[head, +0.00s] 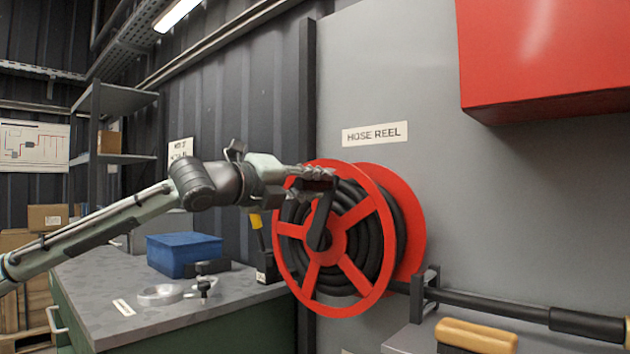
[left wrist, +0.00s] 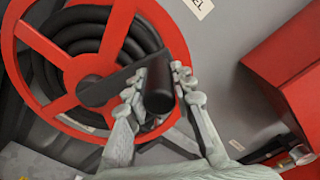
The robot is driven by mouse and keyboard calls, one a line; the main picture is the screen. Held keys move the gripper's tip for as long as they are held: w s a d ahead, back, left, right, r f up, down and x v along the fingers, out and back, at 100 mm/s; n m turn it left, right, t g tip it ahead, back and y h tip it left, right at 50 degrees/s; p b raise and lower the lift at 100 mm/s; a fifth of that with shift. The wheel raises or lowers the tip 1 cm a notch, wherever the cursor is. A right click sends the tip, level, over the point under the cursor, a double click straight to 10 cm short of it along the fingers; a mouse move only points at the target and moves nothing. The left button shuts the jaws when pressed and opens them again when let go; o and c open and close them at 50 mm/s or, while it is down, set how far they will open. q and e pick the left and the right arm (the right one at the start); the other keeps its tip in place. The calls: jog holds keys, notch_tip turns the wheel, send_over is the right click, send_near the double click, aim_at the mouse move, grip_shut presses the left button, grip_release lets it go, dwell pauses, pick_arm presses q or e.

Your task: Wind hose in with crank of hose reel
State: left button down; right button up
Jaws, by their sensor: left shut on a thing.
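The hose reel (head: 362,285) is a red spoked drum on the grey wall panel, with black hose (head: 378,205) coiled inside. My left gripper (head: 318,180) is at the crank's outer end, near the top of the rim. In the left wrist view my left gripper (left wrist: 158,82) has its fingers on both sides of the black crank handle (left wrist: 159,88), shut on it. The red reel (left wrist: 97,45) is behind it. My right gripper is not in view.
A workbench (head: 125,325) stands left of the reel with a blue box (head: 184,254) and small parts on it. A red cabinet (head: 545,60) juts from the wall at upper right. A black bar (head: 480,302) runs right of the reel, above a yellow-handled item (head: 476,335).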

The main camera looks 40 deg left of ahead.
pick_arm(q)
jog(key=shift+d+f, duration=0.2)
jog(key=shift+d, duration=0.3)
jog(key=c, duration=1.3)
grip_release()
jog(key=shift+s+r, duration=0.15)
jog(key=shift+s, duration=0.35)
jog(key=s, duration=1.1)
jog(key=shift+a, duration=0.45)
jog(key=shift+f, duration=0.2)
